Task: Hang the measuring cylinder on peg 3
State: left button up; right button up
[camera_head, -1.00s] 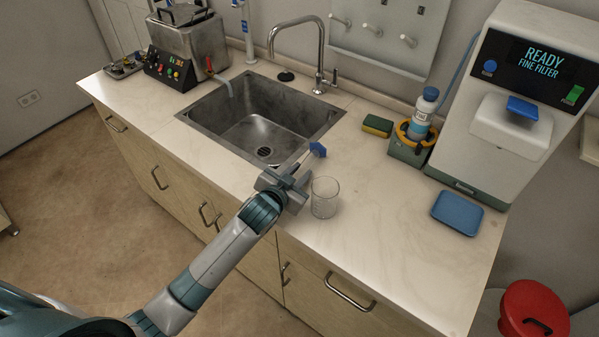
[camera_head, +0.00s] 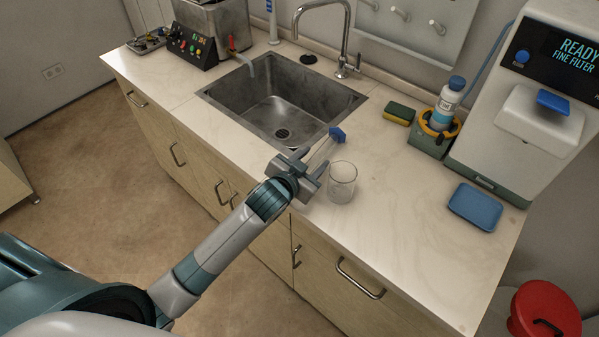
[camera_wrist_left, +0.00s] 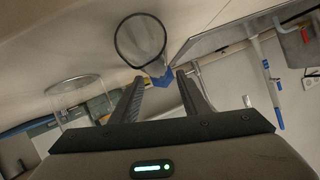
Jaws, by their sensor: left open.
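The measuring cylinder is a clear tube (camera_head: 322,151) with a blue base (camera_head: 337,134), slanting over the counter just in front of the sink. In the left wrist view its round rim (camera_wrist_left: 140,40) faces me, with the blue base behind. I cannot tell whether it rests on the counter. My left gripper (camera_head: 305,170) is at the tube's near end; in the left wrist view its open fingers (camera_wrist_left: 160,95) point towards the cylinder, without visible grip. A pegboard (camera_head: 415,35) on the back wall shows pegs; peg 3 cannot be identified, as no numbers are legible. My right gripper is out of view.
A clear glass beaker (camera_head: 342,183) stands right beside the left gripper. The sink (camera_head: 283,100) and faucet (camera_head: 345,40) lie behind.

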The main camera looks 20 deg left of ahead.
pick_arm(q)
jog(key=b+v, duration=0.1)
jog(key=v, duration=0.8)
jog(key=shift+s+f, duration=0.1)
dwell(0.6)
